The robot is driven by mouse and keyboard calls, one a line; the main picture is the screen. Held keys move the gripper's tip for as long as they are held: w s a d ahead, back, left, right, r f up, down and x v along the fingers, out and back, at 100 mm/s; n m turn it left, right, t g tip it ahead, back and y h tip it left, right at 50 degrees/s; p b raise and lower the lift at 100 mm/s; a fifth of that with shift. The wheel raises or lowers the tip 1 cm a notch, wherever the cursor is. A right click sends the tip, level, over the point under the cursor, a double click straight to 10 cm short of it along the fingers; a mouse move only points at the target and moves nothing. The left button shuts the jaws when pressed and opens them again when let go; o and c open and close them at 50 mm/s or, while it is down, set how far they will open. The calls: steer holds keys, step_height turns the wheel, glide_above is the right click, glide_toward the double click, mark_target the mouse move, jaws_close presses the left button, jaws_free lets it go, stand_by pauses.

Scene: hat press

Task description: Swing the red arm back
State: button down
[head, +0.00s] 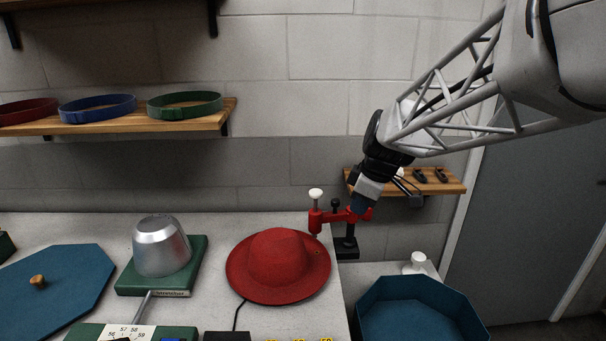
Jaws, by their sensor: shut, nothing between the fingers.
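The red arm (336,216) is part of a small press at the back right edge of the table. It has a white knob (316,193) on top of its left end and a black base (346,248) on the right. Its left end is close to the back right brim of the red hat (277,258); I cannot tell if they touch. My gripper (362,206) is shut and empty, pointing down at the right end of the red arm. It overlaps that end in the picture; contact cannot be told. My wrist hides part of the small shelf behind.
A metal block (161,247) on a green base stands left of the hat. A blue lid (52,280) lies far left. An open blue octagonal box (475,318) and a white bottle (417,262) are at right. A wooden shelf (125,123) holds hat bands.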

mark_target(332, 217)
steer(key=w+d+f+n+t+y, duration=0.1)
steer(key=w+f+n+t+y, duration=0.1)
steer(key=w+f+n, duration=0.3)
steer(key=shift+w+d+f+n+t+y, duration=0.15)
steer(key=shift+w+f+n+t+y, duration=0.3)
steer(key=shift+w, duration=0.6)
steer(key=shift+f+m, duration=0.25)
steer(key=shift+f, duration=0.05)
steer(key=shift+w+a+f, duration=0.85)
steer(key=shift+w+f, duration=0.45)
steer(key=shift+w+a+f, duration=0.9)
steer(key=shift+w+f, duration=0.4)
steer(key=shift+w, duration=0.05)
steer(key=shift+w+a+f, duration=0.85)
steer(key=shift+w+f, duration=0.45)
